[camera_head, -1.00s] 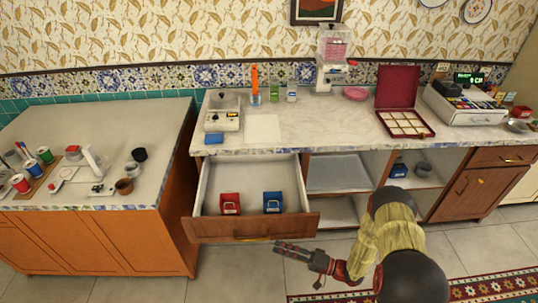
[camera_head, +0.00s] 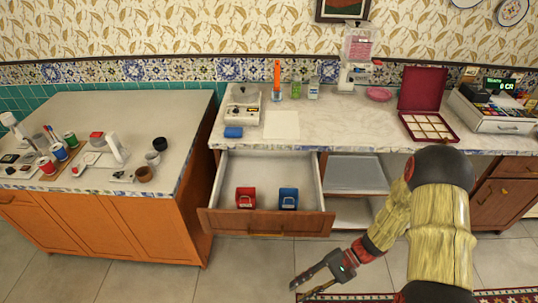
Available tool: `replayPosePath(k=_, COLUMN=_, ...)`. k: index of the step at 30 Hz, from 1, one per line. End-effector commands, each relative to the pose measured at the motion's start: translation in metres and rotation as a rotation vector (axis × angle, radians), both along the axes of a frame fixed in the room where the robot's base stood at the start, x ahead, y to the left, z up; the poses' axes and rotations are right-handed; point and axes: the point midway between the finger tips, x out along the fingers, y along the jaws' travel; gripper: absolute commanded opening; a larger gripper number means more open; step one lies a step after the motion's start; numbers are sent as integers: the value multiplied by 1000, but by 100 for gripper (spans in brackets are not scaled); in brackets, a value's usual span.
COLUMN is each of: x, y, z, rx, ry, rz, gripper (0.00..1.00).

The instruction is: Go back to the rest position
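My gripper (camera_head: 298,290) hangs low over the floor at the bottom of the head view, in front of the counter. Its two dark fingers point down and left with a gap between them, and nothing shows between them. It is apart from the open drawer (camera_head: 264,223), which lies above and left of it in the picture. A red box (camera_head: 245,198) and a blue box (camera_head: 288,198) stand side by side in the drawer.
An orange cabinet (camera_head: 110,225) with cups on top stands left. Floor left of my gripper is clear.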

Motion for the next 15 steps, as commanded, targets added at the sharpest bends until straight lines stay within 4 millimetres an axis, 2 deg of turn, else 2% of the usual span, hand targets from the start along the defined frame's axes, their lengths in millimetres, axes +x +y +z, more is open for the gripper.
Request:
replayPosePath(k=1, x=-3, y=-8, z=15, rx=-64, ry=-11, rz=35, gripper=27)
replayPosePath(k=8, x=-17, y=-44, z=69, rx=-352, ry=-84, rz=151, gripper=27)
replayPosePath(k=15, x=-22, y=-78, z=128, rx=-618, ry=-253, rz=211, gripper=27)
